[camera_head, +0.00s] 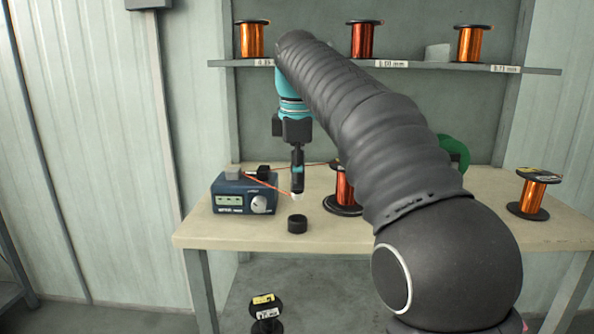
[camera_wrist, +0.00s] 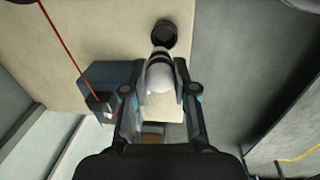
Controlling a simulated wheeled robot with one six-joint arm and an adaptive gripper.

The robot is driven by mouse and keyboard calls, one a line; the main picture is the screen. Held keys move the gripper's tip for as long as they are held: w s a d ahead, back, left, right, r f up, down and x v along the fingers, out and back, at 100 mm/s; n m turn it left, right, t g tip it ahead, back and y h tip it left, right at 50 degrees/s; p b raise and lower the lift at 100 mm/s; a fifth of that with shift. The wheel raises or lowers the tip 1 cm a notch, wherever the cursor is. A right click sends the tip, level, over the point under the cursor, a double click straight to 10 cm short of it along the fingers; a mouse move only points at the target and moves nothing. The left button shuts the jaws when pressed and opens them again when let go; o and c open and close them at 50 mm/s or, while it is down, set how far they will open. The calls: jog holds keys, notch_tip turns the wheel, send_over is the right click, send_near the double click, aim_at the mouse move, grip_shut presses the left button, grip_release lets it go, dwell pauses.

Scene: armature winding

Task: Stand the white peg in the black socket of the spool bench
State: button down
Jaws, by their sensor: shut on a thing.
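My gripper (camera_head: 297,183) is shut on the white peg (camera_head: 296,197) and points down over the bench. Only a small pale end of the peg shows below the fingers in the head view. The black socket (camera_head: 297,224) is a short round ring on the bench top, below the peg and apart from it. In the wrist view the peg (camera_wrist: 159,73) lies between the two fingers (camera_wrist: 160,90). Its far end points toward the socket (camera_wrist: 164,33), which shows just beyond it.
A blue meter box (camera_head: 243,196) stands left of the socket. A copper spool (camera_head: 343,190) stands to the right, partly behind my arm; another spool (camera_head: 534,193) is far right. A red wire (camera_head: 270,184) runs near my gripper. A shelf (camera_head: 230,63) with spools is above the bench (camera_head: 215,233).

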aim_at(298, 195)
jog(key=shift+f, duration=0.9)
jog(key=shift+f+b, duration=0.8)
jog(key=shift+b, duration=0.55)
jog(key=shift+f, duration=0.5)
jog(key=shift+f+b, duration=0.35)
jog(key=shift+f, duration=0.65)
dwell(0.3)
jog(key=c, duration=0.8)
grip_release()
